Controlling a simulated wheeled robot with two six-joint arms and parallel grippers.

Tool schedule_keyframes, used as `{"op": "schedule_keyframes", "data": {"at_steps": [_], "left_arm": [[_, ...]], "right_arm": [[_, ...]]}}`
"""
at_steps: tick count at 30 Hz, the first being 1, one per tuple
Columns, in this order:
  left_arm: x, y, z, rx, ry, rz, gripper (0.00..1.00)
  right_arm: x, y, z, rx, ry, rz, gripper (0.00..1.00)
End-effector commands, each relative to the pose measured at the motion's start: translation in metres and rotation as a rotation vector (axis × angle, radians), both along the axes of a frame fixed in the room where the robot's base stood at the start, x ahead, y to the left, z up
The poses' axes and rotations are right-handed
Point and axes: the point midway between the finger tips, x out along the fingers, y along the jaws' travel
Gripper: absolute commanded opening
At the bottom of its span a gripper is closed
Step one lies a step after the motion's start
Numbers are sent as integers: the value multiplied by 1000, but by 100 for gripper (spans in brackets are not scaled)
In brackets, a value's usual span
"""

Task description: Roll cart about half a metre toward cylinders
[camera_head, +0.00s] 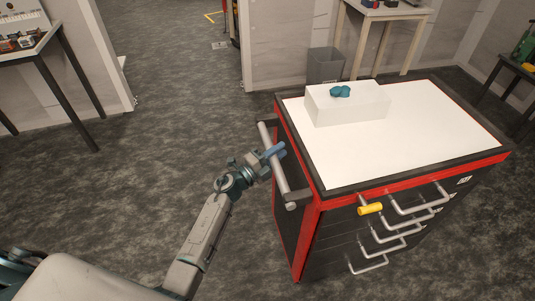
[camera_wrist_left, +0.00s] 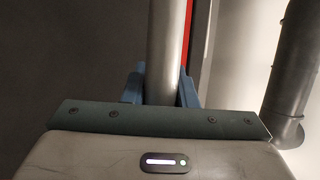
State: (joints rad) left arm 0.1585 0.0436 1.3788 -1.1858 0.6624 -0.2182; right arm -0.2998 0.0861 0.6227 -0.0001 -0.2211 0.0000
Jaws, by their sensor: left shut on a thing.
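A red and black tool cart (camera_head: 312,225) with a white top stands at the right of the head view, its drawers with metal handles facing the front. A grey push bar (camera_head: 284,184) runs along its left side. My left gripper (camera_head: 274,151) is shut on this bar, and the bar (camera_wrist_left: 166,45) shows between the blue fingers (camera_wrist_left: 160,88) in the left wrist view. My right gripper is not in view. I cannot make out any gas cylinders for certain.
A white box (camera_head: 345,108) with a teal item (camera_head: 340,91) on it sits on the cart top. A yellow piece (camera_head: 370,209) is at the top drawer. A grey bin (camera_head: 325,66) and a table (camera_head: 385,12) stand behind. Carpet left of the cart is clear.

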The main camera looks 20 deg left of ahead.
Motion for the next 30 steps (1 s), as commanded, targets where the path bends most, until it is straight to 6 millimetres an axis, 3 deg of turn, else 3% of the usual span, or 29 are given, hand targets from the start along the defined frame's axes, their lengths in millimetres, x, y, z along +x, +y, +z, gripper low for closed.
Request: {"op": "schedule_keyframes", "data": {"at_steps": [7, 15, 30], "left_arm": [[21, -35, 0, -4, 1, -2, 0], [38, -64, -1, -1, 1, -1, 0], [49, -80, -2, 2, 3, 2, 0]], "right_arm": [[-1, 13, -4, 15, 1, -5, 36], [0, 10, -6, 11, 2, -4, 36], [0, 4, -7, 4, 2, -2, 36]]}}
